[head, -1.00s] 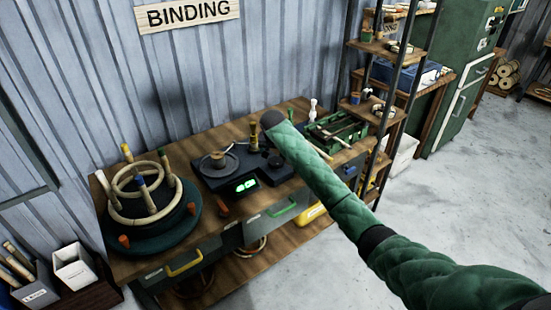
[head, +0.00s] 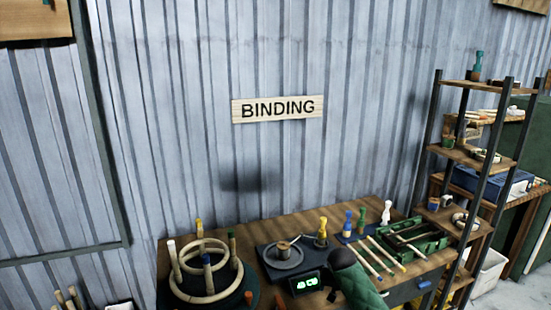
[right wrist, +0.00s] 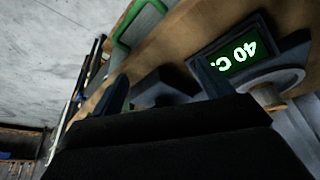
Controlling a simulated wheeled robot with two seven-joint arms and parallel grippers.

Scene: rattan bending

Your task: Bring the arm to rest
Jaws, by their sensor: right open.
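My right arm, in a green quilted sleeve, comes in at the bottom of the head view, its dark end (head: 343,260) just right of the green-lit display (head: 305,283). Its fingers are hidden in that view. The same display, reading 40 C, shows close by at the upper right of that view (right wrist: 238,56). My left gripper is not in view.
The wooden bench (head: 225,228) carries a ring-and-post jig (head: 206,272), a dark plate (head: 284,255), small bottles, sticks and a green tray (head: 418,240). A tall shelf (head: 470,160) stands right. The BINDING sign (head: 278,107) hangs on the corrugated wall.

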